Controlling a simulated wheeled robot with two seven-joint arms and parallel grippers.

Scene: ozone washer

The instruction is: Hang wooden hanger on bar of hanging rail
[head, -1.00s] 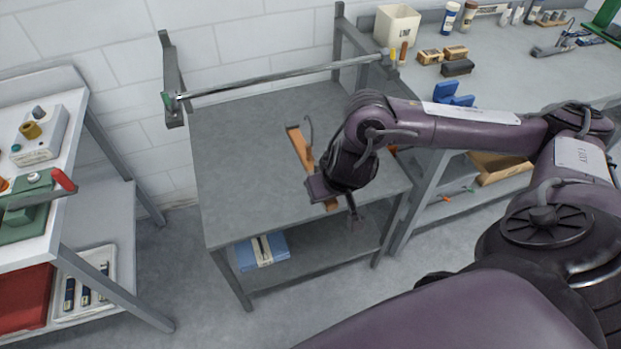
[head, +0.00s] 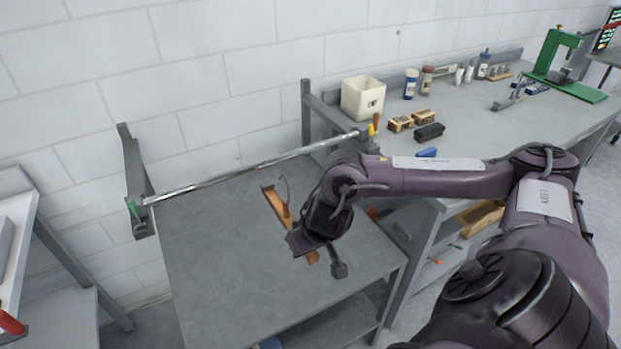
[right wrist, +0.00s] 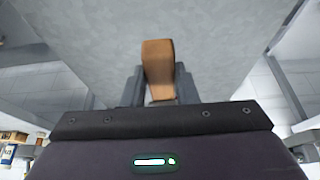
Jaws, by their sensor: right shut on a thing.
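The wooden hanger (head: 274,206) is orange-brown with a thin dark metal hook standing up near its middle. My right gripper (head: 308,246) is shut on it and holds it above the grey table, in front of the rail. In the right wrist view the hanger's wooden end (right wrist: 158,68) sticks up between the two fingers of my right gripper (right wrist: 160,88). The metal bar of the hanging rail (head: 240,172) runs between two grey uprights behind the table. The hook is apart from the bar, in front of and below it. My left gripper is not in view.
The grey table top (head: 215,270) under the rail is clear. To the right, a workbench (head: 465,150) holds a white bin (head: 362,98), brushes, bottles and a green press (head: 560,65). A white cart (head: 20,215) stands at the left.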

